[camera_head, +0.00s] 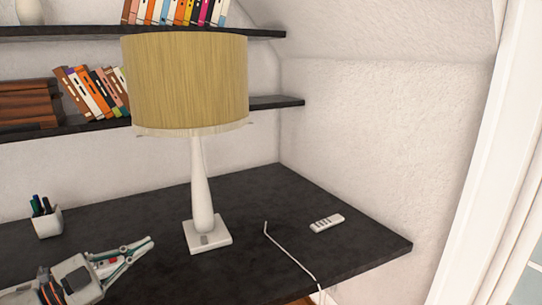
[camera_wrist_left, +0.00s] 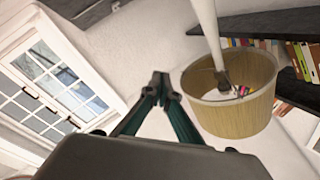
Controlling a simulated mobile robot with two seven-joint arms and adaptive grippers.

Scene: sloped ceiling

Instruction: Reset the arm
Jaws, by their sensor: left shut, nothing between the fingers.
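My left gripper (camera_head: 143,246) comes in at the lower left of the head view, above the dark desk. Its fingertips meet and nothing is between them. In the left wrist view the closed fingers of my left gripper (camera_wrist_left: 160,78) point toward a white wall. The fingers are to the left of the lamp's white base in the head view, apart from it. My right gripper is in neither view.
A table lamp (camera_head: 187,85) stands on the dark desk (camera_head: 262,188); its shade also shows in the wrist view (camera_wrist_left: 232,122). A white remote (camera_head: 327,223), a white cable (camera_head: 290,256) and a pen cup (camera_head: 47,222) are on the desk. Shelves (camera_head: 270,104) with books hang behind.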

